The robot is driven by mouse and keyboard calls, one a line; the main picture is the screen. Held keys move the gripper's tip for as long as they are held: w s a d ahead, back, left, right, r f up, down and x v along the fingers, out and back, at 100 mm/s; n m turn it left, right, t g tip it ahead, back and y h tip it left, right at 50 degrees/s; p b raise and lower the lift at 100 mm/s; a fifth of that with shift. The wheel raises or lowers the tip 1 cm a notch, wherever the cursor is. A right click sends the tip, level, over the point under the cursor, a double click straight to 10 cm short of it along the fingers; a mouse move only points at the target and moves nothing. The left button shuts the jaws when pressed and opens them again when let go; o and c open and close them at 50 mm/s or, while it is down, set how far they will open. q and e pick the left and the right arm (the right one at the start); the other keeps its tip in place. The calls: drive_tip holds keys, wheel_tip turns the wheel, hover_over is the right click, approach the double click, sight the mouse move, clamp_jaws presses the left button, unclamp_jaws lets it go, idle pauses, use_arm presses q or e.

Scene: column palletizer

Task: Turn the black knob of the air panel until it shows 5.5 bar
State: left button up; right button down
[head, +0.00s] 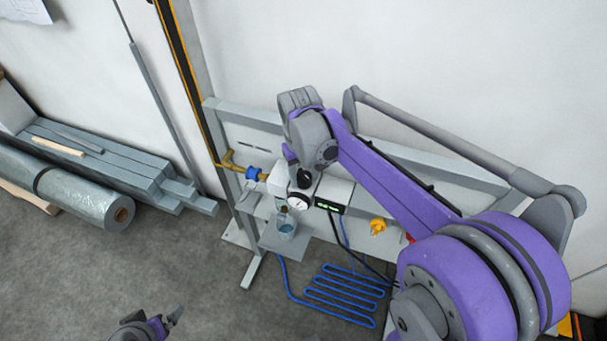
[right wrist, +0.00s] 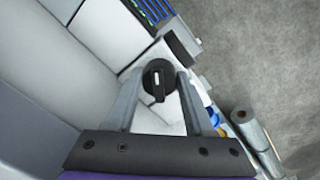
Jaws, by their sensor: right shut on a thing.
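The air panel's black knob (right wrist: 158,76) shows in the right wrist view, round with a raised grip bar and a white mark. My right gripper (right wrist: 160,88) is shut on it, one finger on each side. In the head view the knob (head: 304,180) is partly hidden under my right wrist. Just below it is a round white gauge (head: 298,203); its needle is too small to read. Beside the gauge is a black display (head: 330,207) with green characters, not legible. My left gripper (head: 165,326) is at the bottom edge, away from the panel; its jaw state is unclear.
A grey frame (head: 238,110) carries the panel. A brass pipe with a blue collar (head: 252,173), a clear bowl (head: 286,228) and a yellow knob (head: 378,226) are close by. A blue hose (head: 345,293) lies below. Grey beams and a roll (head: 85,195) lie at left.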

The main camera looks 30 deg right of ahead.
sight(302, 178)
drive_tip(key=shift+n, duration=0.5)
drive_tip(key=shift+c, duration=1.4)
unclamp_jaws()
drive_tip(key=shift+r, duration=0.1)
wheel_tip(302, 178, up, 11)
drive_tip(key=shift+a+p, duration=0.2)
drive_tip(key=shift+p, duration=0.15)
drive_tip(key=shift+f, duration=0.2)
